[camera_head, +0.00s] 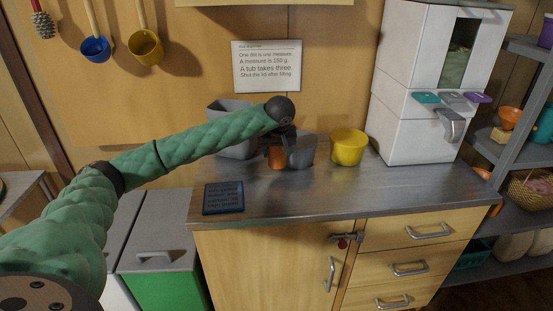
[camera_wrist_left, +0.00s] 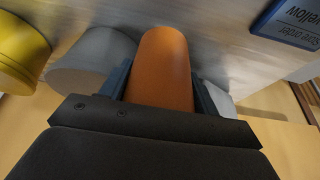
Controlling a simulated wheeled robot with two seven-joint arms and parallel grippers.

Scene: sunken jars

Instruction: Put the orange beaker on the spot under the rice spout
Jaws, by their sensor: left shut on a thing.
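The orange beaker (camera_head: 277,158) is at the back left of the metal counter, between my left gripper's fingers. My left gripper (camera_head: 277,149) is shut on it. In the left wrist view the dark fingers press both sides of the orange beaker (camera_wrist_left: 163,70). Whether its base touches the counter cannot be told. The white rice dispenser (camera_head: 405,95) stands at the counter's right end, with a grey spout (camera_head: 453,126) on its front below coloured tabs. I cannot make out a marked spot under the spout. My right gripper is not in view.
A grey tub (camera_head: 302,152) stands close beside the beaker, and a yellow tub (camera_head: 348,148) further right, between beaker and dispenser. A larger grey bin (camera_head: 232,145) is behind my arm. A blue sign (camera_head: 223,198) lies at the front left. The counter's front middle (camera_head: 330,195) is clear.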

